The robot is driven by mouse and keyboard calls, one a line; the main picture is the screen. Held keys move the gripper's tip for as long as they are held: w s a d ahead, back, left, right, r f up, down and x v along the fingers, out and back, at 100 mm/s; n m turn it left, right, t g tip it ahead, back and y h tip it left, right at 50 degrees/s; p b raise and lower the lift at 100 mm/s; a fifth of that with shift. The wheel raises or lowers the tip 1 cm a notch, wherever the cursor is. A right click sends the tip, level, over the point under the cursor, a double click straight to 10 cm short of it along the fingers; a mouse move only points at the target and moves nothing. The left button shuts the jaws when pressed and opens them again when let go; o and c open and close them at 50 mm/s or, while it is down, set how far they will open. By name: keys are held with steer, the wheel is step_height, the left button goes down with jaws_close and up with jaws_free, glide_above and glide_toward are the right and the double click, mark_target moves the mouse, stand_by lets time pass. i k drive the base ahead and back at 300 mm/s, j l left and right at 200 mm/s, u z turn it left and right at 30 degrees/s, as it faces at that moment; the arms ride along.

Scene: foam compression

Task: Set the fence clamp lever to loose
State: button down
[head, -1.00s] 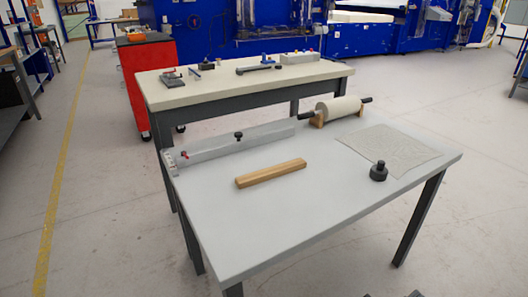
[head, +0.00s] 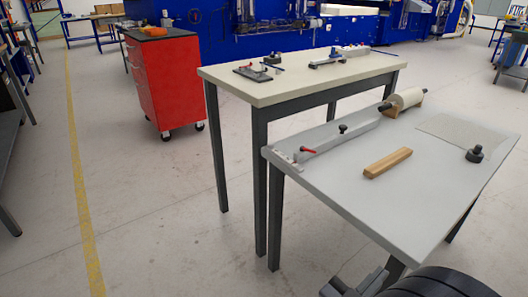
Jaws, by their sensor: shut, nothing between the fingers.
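The fence (head: 345,132), a long light-grey bar, lies along the far left edge of the grey table. A small red-handled lever (head: 307,150) sits at the fence's near left end, by a pale scale-like strip (head: 283,156). I take it for the clamp lever; its exact setting is too small to tell. A black knob (head: 342,129) stands on the fence's middle. My gripper (head: 350,284) is dark, low at the bottom edge, below and apart from the grey table. It is shut and empty, well away from the lever.
The grey table (head: 350,200) also bears a wooden bar (head: 388,163), a roller (head: 405,99), a mesh sheet (head: 460,132) and a black weight (head: 474,155). A cream bench (head: 290,84) with fixtures stands behind. A red cabinet (head: 165,80) is left.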

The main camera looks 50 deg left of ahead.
mark_target(302, 148)
steer(key=i+j, duration=0.1)
steer(key=j, duration=1.65)
steer(key=i+u, duration=0.05)
